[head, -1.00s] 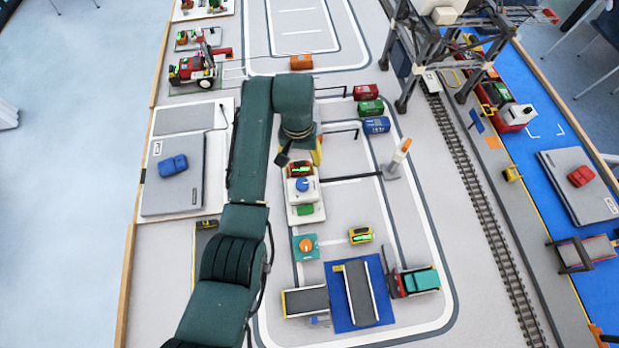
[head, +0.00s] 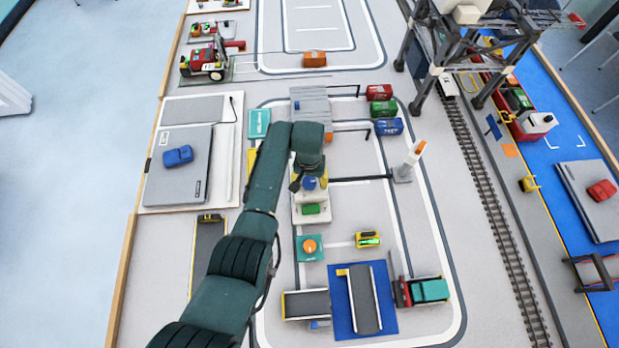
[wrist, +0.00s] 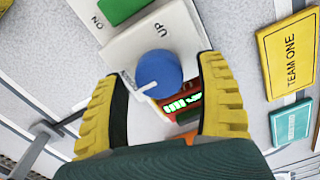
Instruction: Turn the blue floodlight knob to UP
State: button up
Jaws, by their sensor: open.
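The blue knob (wrist: 160,72) sits on a white panel (wrist: 130,48) and shows between my fingers in the wrist view. Its white pointer mark aims lower left, toward a small label I cannot read clearly. The word UP is printed on the panel above the knob. My gripper (wrist: 162,84) is open, with one yellow finger on each side of the knob. I cannot tell whether the fingers touch it. In the head view, the blue knob (head: 310,183) is partly hidden by my gripper (head: 311,177).
A green button (wrist: 122,8) is on the same unit, near the word ON. A lit display (wrist: 185,103) is just below the knob. A yellow TEAM ONE plate (wrist: 290,52) lies to the right. An orange button on a teal base (head: 309,248) stands nearby.

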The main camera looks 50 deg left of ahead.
jog(key=c, duration=1.2)
jog(key=shift+m, duration=0.3)
jog(key=m, duration=0.5)
jog(key=shift+d, duration=0.15)
jog(key=m, duration=0.6)
jog(key=shift+s+d+f+m+p, duration=0.1)
jog(key=shift+f+m+p, duration=0.05)
jog(key=shift+m+p, duration=0.2)
jog(key=m, duration=1.1)
jog(key=shift+s+m, duration=0.1)
jog(key=shift+m, duration=0.15)
